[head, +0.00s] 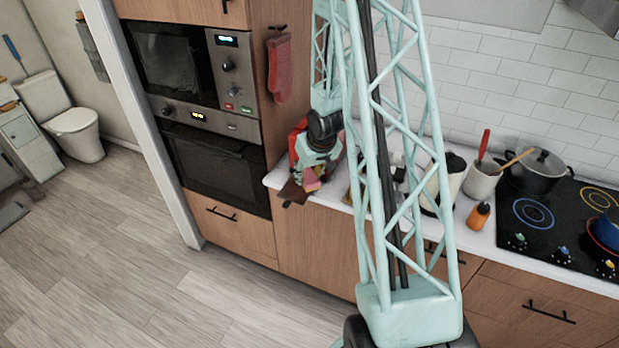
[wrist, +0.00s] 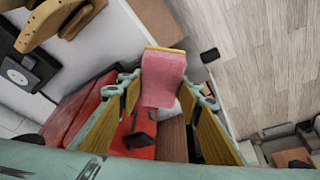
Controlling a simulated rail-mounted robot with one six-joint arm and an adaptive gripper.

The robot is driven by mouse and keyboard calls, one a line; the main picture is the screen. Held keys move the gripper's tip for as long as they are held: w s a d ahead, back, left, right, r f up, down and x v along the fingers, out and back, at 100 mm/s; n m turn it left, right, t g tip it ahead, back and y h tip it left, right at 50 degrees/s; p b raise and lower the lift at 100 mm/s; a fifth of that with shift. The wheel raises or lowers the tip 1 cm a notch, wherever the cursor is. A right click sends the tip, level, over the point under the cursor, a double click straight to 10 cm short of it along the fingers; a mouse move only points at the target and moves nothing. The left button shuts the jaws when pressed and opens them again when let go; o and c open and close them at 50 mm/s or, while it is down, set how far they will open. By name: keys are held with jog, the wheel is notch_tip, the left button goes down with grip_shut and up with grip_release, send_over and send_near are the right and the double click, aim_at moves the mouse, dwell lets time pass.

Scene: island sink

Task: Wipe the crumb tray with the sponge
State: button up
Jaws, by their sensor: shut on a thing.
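My gripper (head: 313,172) is shut on the sponge (wrist: 163,78), which is pink with a thin yellow layer and sits between the fingertips in the wrist view. In the head view the sponge (head: 311,180) shows as a small pink patch near the counter's front left corner. The crumb tray (head: 293,192) looks like a dark brown plate beside and below the gripper, jutting past the counter edge. Part of it seems to show as a brown strip (wrist: 172,138) beneath the sponge in the wrist view. I cannot tell whether the sponge touches it.
A red appliance (wrist: 75,100) stands close beside my gripper. A tan wooden object (wrist: 55,22) and a black-and-grey device (wrist: 25,72) lie on the white counter. A utensil crock (head: 482,182), an orange bottle (head: 478,216) and a black pot (head: 538,172) stand to the right. The oven column (head: 215,150) is left.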

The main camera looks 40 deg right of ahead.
jog(key=shift+r+p, duration=0.5)
jog(key=shift+r, duration=0.4)
